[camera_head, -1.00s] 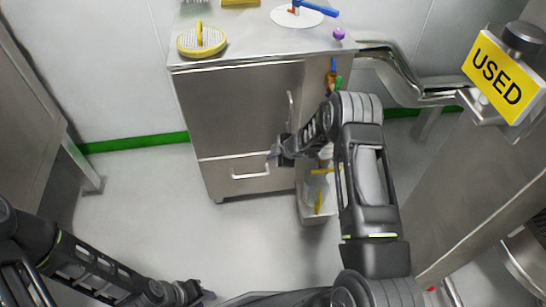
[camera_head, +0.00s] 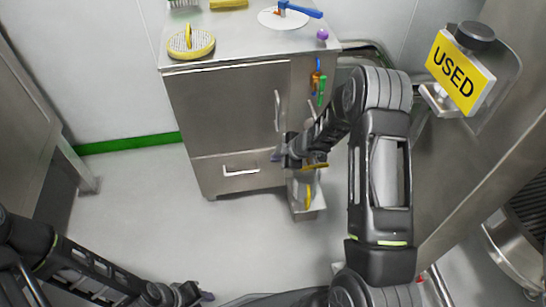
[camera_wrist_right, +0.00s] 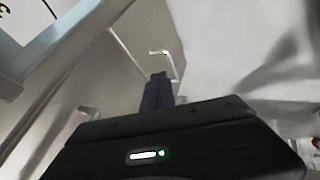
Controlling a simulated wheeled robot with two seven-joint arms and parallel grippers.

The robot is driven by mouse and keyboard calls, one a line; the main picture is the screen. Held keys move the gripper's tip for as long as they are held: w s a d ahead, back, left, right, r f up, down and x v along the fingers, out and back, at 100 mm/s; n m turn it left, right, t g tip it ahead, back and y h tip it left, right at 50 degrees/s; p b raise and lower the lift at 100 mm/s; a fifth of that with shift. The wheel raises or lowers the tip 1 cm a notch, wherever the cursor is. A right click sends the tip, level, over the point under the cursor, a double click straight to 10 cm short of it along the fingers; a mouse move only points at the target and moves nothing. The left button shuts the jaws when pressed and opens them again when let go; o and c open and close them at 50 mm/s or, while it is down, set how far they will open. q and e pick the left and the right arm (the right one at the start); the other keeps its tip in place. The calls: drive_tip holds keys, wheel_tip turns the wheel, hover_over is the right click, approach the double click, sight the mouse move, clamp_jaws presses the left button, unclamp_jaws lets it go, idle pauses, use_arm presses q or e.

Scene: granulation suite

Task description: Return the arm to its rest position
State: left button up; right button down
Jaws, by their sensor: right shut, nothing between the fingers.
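My right arm reaches forward in the head view, bent at the elbow. Its gripper (camera_head: 278,157) is in front of the steel cabinet (camera_head: 225,110), near the drawer's right side. In the right wrist view its fingers (camera_wrist_right: 157,92) are together with nothing between them. Whether the gripper touches the cabinet cannot be told. My left gripper (camera_head: 206,296) is at the bottom edge of the head view, low over the floor. Its fingers are too small to tell open from shut.
On the cabinet top are a round yellow-rimmed sieve (camera_head: 190,43), a white disc (camera_head: 270,18) and a purple ball (camera_head: 322,34). A bin (camera_head: 308,212) stands beside the cabinet. A yellow USED sign (camera_head: 457,73) is at right. The left floor is clear.

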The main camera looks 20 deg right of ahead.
idle(0.5)
drive_tip(key=s+a+f+m+g, duration=0.35)
drive_tip(key=s+a+m, duration=0.6)
drive_tip(key=s, duration=0.65)
drive_tip(key=s+a+f+m+g, duration=0.35)
drive_tip(key=s+a+m, duration=0.35)
drive_tip(key=s+a, duration=0.7)
wheel_tip(320, 180, up, 16)
drive_tip(key=s+d+t+y+p, duration=0.1)
drive_tip(key=s+p, duration=0.1)
drive_tip(key=p, duration=1.4)
drive_tip(key=shift+n, duration=0.35)
drive_tip(key=c, duration=2.2)
unclamp_jaws()
